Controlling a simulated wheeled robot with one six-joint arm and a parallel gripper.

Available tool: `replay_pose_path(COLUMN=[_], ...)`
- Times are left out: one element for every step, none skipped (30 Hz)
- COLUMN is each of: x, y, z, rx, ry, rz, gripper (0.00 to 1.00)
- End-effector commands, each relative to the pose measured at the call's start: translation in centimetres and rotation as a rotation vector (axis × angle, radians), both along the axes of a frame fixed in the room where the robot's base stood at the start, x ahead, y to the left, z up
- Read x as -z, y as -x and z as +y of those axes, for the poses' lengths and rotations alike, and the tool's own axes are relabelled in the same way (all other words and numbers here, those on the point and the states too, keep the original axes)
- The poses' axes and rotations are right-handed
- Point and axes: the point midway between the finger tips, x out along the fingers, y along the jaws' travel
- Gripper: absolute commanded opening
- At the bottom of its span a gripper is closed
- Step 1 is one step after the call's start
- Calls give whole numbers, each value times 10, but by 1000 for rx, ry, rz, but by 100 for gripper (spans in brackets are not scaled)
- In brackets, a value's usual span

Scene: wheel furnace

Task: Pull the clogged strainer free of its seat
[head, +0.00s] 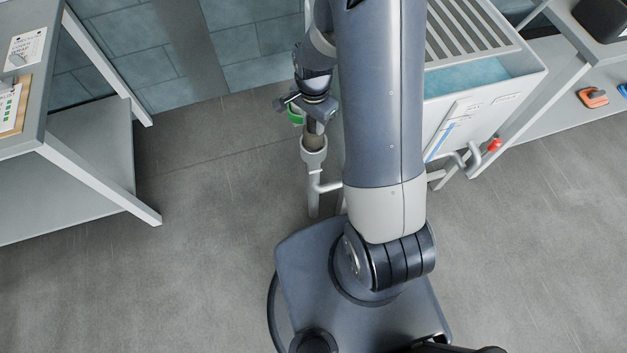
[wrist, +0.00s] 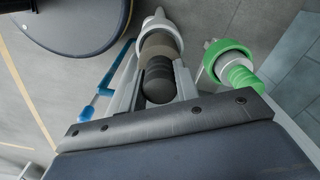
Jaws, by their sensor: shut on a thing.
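The strainer has a dark ribbed grip (wrist: 158,82) and a brownish body (wrist: 160,45). My gripper (wrist: 152,88) is shut on the ribbed grip, one finger on each side. The brownish body lines up with a pale round seat (wrist: 153,22) beyond it; I cannot tell how much is still inside. In the head view, my gripper (head: 316,112) is above the grey cup-like seat (head: 314,156) on its upright pipe. My fingers partly hide the strainer there.
A green ring-topped fitting (wrist: 230,58) is close to the right of my gripper. A water tank (head: 480,80) with a slatted top and red-tipped valve (head: 494,145) stands right. A grey table (head: 60,130) is left, with clear floor between it and the pipe.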

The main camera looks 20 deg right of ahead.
Motion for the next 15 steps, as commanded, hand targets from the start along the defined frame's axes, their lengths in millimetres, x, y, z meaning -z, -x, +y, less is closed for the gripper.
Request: replay_pose_path(x=[-6,-8,-10,-12,-14,-16,-18,-20,-22,-24,-26,-28,-30,-32,-34], y=[0,0,0,0,0,0,0,0,0,0,0,0,0,0,0], z=[0,0,0,0,0,0,0,0,0,0,0,0,0,0,0], rx=[0,0,0,0,0,0,0,0,0,0,0,0,0,0,0], ry=[0,0,0,0,0,0,0,0,0,0,0,0,0,0,0], rz=[-1,-1,0,0,0,0,0,0,0,0,0,0,0,0,0], gripper=[0,0,0,0,0,0,0,0,0,0,0,0,0,0,0])
